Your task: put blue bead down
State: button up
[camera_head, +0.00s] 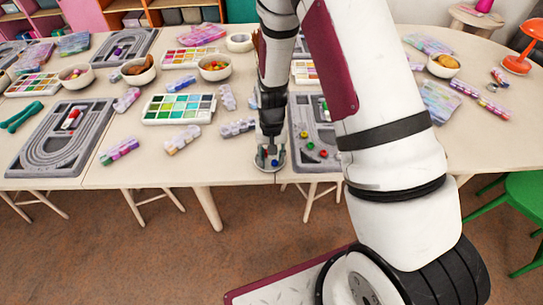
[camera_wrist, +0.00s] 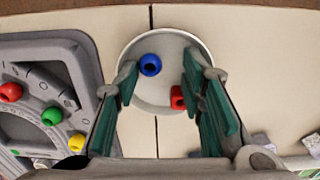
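The blue bead (camera_wrist: 150,65) lies in a round pale dish (camera_wrist: 177,42) in the wrist view. In the head view the blue bead (camera_head: 274,163) shows in the dish at the table's front edge. A red bead (camera_wrist: 178,97) is also in the dish, close beside the right finger and partly hidden by it. My gripper (camera_wrist: 163,72) is open over the dish, with its green-padded fingers apart and the blue bead showing in the gap between them. Neither finger visibly grips the bead.
A grey bead board (camera_wrist: 72,65) lies beside the dish, with a red bead (camera_wrist: 10,92), a green bead (camera_wrist: 52,116) and a yellow bead (camera_wrist: 76,142) on it. A paint set (camera_head: 179,109) and bead tubes stand left of my gripper. My arm hides part of the table.

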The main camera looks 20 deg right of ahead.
jog(key=s+r+t, duration=0.1)
jog(key=s+r, duration=0.2)
jog(key=r, duration=1.8)
jog(key=s+r+n+t, duration=0.1)
jog(key=s+r+n, duration=0.1)
jog(key=s+r, duration=0.5)
jog(key=s+r+n+t, duration=0.1)
jog(key=s+r, duration=0.6)
jog(key=s, duration=0.8)
jog(key=shift+d+r+n+t, duration=0.15)
jog(key=shift+r+n+t, duration=0.2)
jog(key=shift+n+t, duration=0.05)
